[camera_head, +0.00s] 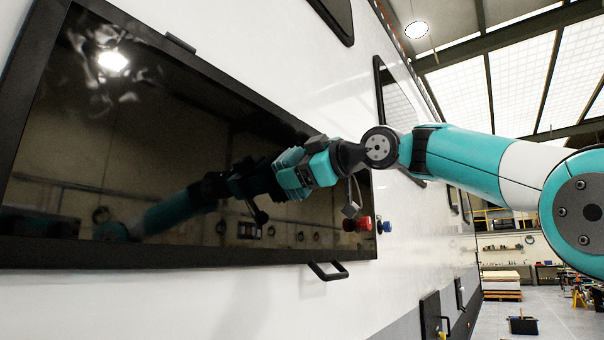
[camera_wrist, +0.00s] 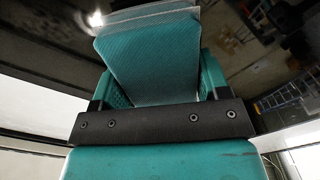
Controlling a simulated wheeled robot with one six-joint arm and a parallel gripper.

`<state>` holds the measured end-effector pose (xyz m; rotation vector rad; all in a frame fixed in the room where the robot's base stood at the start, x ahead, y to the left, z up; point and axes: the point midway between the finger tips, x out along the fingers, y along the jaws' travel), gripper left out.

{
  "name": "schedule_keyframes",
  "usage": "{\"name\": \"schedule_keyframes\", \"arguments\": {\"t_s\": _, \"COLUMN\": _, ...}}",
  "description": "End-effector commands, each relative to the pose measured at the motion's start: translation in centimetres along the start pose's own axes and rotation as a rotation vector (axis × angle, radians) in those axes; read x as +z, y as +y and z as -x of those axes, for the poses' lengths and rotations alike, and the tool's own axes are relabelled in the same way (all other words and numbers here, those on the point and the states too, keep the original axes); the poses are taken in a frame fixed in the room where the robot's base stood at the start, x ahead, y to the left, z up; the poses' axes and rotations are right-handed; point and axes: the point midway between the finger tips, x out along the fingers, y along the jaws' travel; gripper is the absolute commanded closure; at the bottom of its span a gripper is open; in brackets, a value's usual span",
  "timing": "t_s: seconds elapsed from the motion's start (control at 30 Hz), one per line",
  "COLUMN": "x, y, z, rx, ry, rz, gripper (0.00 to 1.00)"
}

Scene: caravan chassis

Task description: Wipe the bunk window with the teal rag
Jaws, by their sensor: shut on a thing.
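The bunk window (camera_head: 150,150) is a wide dark glossy pane in a black frame, filling the left of the head view. Pale smeary marks (camera_head: 95,75) show at its upper left around a lamp's reflection. My gripper (camera_head: 290,172) is at the right part of the pane, with its mirror image to its left. In the wrist view, the teal rag (camera_wrist: 150,58) is a folded, textured pad between my fingers, and my gripper is shut on it. The rag's far edge is at or very near the glass; I cannot tell whether it touches.
A black handle (camera_head: 327,271) sticks out below the window. A red knob (camera_head: 357,224) and a blue one (camera_head: 384,227) sit near its lower right corner. The white caravan wall runs back to the right, beside open grey floor (camera_head: 545,318).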

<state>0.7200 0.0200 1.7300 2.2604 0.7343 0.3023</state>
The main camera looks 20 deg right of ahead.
Motion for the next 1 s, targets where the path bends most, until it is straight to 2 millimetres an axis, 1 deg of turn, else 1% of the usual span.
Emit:
{"name": "schedule_keyframes", "arguments": {"t_s": 0.03, "x": -0.5, "y": 0.4, "z": 0.0, "rx": 0.000, "ry": 0.004, "rz": 0.000, "gripper": 0.50}}
{"name": "schedule_keyframes", "arguments": {"t_s": 0.2, "x": -1.5, "y": 1.4, "z": 0.1, "rx": 0.001, "ry": 0.004, "rz": 0.001, "gripper": 0.50}}
{"name": "schedule_keyframes", "arguments": {"t_s": 0.3, "x": -1.6, "y": 1.6, "z": 0.1, "rx": 0.001, "ry": 0.003, "rz": 0.001, "gripper": 0.50}}
{"name": "schedule_keyframes", "arguments": {"t_s": 0.47, "x": -1.1, "y": 2.0, "z": 0.2, "rx": 0.001, "ry": 0.002, "rz": 0.000, "gripper": 0.50}}
{"name": "schedule_keyframes", "arguments": {"t_s": 0.73, "x": 0.5, "y": 3.8, "z": 0.3, "rx": 0.003, "ry": 0.001, "rz": 0.000, "gripper": 0.50}}
{"name": "schedule_keyframes", "arguments": {"t_s": 1.0, "x": 1.3, "y": 4.4, "z": 0.3, "rx": 0.002, "ry": 0.001, "rz": 0.000, "gripper": 0.50}}
